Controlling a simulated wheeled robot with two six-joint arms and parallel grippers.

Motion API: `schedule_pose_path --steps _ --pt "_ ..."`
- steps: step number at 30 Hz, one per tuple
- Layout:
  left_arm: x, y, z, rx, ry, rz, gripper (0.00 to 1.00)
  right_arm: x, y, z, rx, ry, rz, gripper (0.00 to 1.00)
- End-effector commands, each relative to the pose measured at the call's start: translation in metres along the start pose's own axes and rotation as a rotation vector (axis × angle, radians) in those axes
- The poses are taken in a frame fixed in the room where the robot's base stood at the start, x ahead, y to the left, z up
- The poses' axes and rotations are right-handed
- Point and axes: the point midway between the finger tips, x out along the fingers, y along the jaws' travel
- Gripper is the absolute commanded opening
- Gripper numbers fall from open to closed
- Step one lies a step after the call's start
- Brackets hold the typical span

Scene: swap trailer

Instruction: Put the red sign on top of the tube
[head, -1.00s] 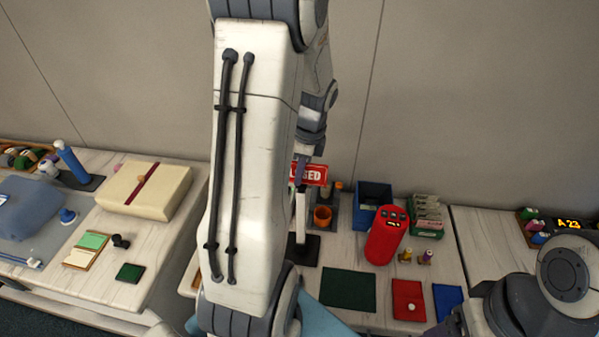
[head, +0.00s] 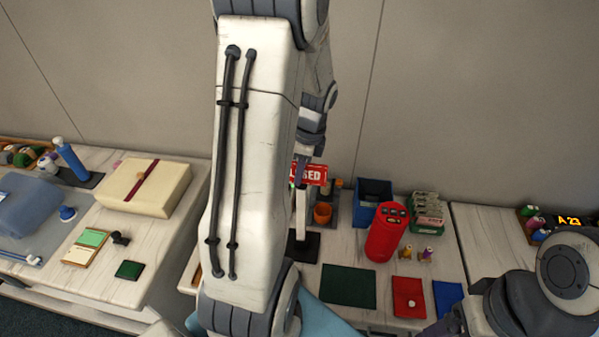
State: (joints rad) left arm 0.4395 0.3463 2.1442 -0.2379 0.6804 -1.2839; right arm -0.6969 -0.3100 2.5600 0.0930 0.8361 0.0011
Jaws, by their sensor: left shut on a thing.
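The red sign (head: 313,175) with white letters shows just right of my left arm; its left part is hidden, and "SED" can be read. My left gripper (head: 302,171) is shut on the sign, with its fingers mostly hidden behind the arm. A pale upright post (head: 302,212) on a black base (head: 304,247) stands below the sign, partly covered by the arm. It may be the tube; I cannot tell whether the sign touches it. A red cylinder (head: 385,242) with dark dots on top stands to the right.
An orange cup (head: 323,213), a blue bin (head: 373,192) and stacked green-and-white boxes (head: 428,208) stand behind. Small figures (head: 405,254) stand right of the red cylinder. Flat green (head: 348,286), red (head: 408,294) and blue (head: 447,298) mats lie in front.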

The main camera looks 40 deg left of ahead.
Motion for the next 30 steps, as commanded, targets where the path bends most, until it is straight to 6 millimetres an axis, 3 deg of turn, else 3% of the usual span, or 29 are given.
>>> schedule_pose_path --steps 26,29,30 --pt "0.0044 -0.0002 -0.0007 0.0 0.0 -0.001 0.0 -0.001 -0.0001 0.0 0.0 0.0 0.0 0.77" --pt "0.0044 -0.0002 -0.0007 0.0 0.0 -0.001 0.38 -0.001 -0.0001 -0.0001 0.0 0.0 0.0 0.77" --pt "0.0044 -0.0002 -0.0007 0.0 0.0 -0.001 0.42 -0.001 -0.0001 -0.0001 0.0 0.0 0.0 0.77"
